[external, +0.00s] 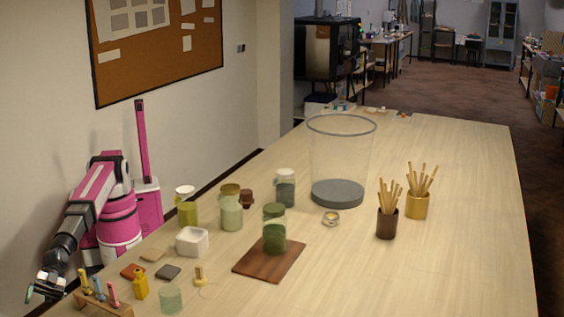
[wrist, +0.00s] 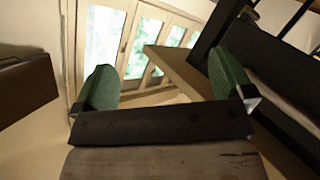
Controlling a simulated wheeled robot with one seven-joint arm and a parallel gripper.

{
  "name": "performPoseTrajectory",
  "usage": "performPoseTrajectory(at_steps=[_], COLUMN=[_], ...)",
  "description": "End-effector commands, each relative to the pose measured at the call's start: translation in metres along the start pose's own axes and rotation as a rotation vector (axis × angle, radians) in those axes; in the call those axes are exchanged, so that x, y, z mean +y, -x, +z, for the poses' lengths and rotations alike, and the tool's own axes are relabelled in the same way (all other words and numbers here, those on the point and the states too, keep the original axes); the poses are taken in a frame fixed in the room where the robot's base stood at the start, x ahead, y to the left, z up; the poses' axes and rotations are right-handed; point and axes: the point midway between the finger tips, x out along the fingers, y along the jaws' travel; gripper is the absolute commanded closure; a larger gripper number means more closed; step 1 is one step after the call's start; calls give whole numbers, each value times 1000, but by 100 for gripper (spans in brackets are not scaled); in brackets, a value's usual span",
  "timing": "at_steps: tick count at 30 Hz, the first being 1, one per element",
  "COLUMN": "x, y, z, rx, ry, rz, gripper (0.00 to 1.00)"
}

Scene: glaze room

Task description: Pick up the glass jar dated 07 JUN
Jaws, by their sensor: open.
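Several glass jars stand on the table in the external view, and no date can be read on any. One is a yellow-green jar (external: 187,214) with a pale lid. A pale green jar (external: 231,212) has an olive lid. A dark grey-blue jar (external: 285,190) stands farther back. A dark green jar (external: 274,232) stands on a brown wooden board (external: 262,265). My gripper (external: 43,291) is at the lower left, beside the near table end and apart from all jars. In the wrist view its green-padded fingers (wrist: 165,80) are apart with nothing between them.
A large clear cylinder (external: 341,155) with a grey base stands behind the jars. Two brush pots (external: 387,224) (external: 417,206) stand to the right. A white square dish (external: 192,241), a wooden rack (external: 104,304) and a small glass (external: 171,299) crowd the near left. The table's right side is clear.

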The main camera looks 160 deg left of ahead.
Motion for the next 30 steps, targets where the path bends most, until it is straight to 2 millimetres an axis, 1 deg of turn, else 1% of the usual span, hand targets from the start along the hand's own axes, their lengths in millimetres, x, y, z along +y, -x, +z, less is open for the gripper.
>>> performPoseTrajectory(at_steps=[1, 7, 9, 11, 12, 15, 17, 23, 26, 29, 30], x=[19, 81, 93, 96, 95, 82, 74, 43, 23, -3, -17], y=[-5, -9, -9, -8, -8, -6, -6, -1, 5, 14, 19], z=[-7, -30, -41, -51, -60, -81, -92, -136, -164, -201, -218], rx=[25, 105, 126, 141, 150, 169, 177, 207, 226, 249, 258], ry=[17, 89, 103, 105, 103, 86, 74, 29, 1, -34, -50], rz=[42, 196, 229, 240, 238, 209, 190, 114, 64, -1, -35], gripper=[1, 1, 1, 1, 1, 1, 1, 1, 1, 1, 1])
